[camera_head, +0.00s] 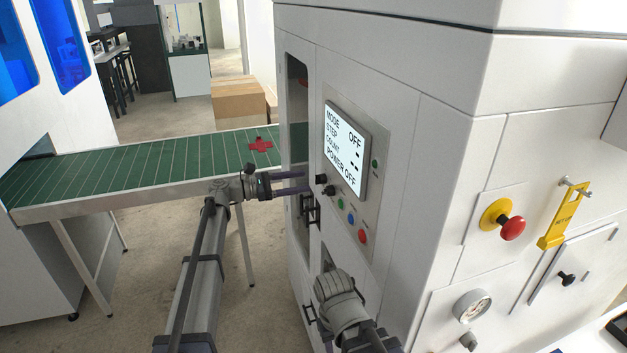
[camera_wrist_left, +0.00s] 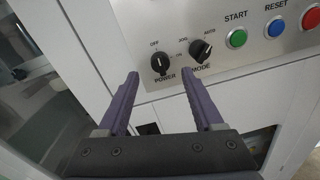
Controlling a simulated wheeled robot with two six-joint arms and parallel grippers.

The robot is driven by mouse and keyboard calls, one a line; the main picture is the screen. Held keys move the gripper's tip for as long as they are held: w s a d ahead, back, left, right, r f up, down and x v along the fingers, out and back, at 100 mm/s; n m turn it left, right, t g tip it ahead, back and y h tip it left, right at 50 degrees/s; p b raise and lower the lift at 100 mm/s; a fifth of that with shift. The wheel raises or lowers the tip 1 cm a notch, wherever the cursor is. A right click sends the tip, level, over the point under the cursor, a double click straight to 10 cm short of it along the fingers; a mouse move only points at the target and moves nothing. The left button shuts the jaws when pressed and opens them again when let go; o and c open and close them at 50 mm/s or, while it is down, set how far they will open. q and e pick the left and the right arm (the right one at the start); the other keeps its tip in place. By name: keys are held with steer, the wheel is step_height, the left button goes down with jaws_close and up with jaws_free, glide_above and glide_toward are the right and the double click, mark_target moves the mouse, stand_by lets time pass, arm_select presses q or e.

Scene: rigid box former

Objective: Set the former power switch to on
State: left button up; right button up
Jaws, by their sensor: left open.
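The power switch is a black rotary knob (camera_head: 321,179) on the white former's control panel, below the display. In the left wrist view the power knob (camera_wrist_left: 160,63) has its white mark toward OFF. The display (camera_head: 346,148) reads MODE OFF and POWER OFF. My left gripper (camera_head: 301,183) is open, with its purple fingers reaching toward the panel just left of the knobs. In the left wrist view its fingertips (camera_wrist_left: 158,75) lie to either side of the power knob, apparently not touching it. My right arm shows low in the head view; its fingers cannot be seen.
The mode knob (camera_wrist_left: 201,50) sits close to the right of the power knob. Green START (camera_wrist_left: 236,38), blue RESET (camera_wrist_left: 275,27) and a red button (camera_wrist_left: 311,17) follow. A green conveyor (camera_head: 130,166) with a red piece (camera_head: 261,145) lies left. A red emergency button (camera_head: 512,228) is on the side face.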

mark_target(320, 179)
arm_select(q)
steer(key=shift+x, duration=2.45)
steer(key=shift+c, duration=0.3)
jaws_close()
